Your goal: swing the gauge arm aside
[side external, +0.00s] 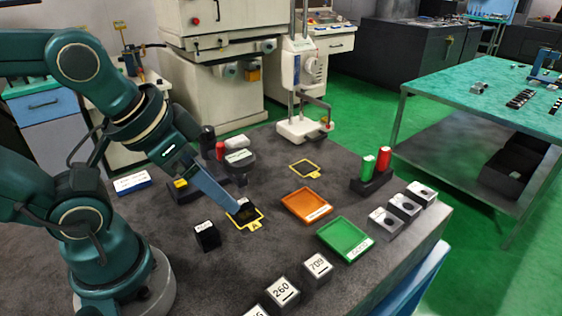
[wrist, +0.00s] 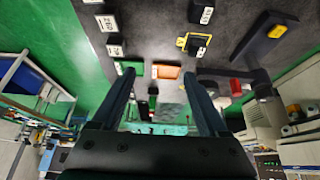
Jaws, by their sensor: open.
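A white gauge stand (side external: 303,70) with a dial and two upright posts stands at the back of the dark table. A short arm (side external: 319,104) reaches out to the right of its posts, above the base; I take this to be the gauge arm. My gripper (side external: 238,209) is well in front and to the left of the stand, apart from it. Its fingers overlap the yellow-framed pad marked A and its dark block in the side view; I cannot tell the gap. In the wrist view my gripper (wrist: 160,76) is open, with nothing between its fingers.
An orange tray (side external: 306,205) and a green tray (side external: 345,238) lie right of my gripper. A holder with green and red cylinders (side external: 384,160) stands behind them. Several labelled blocks line the front and right edges. An empty yellow frame (side external: 304,168) lies before the gauge stand.

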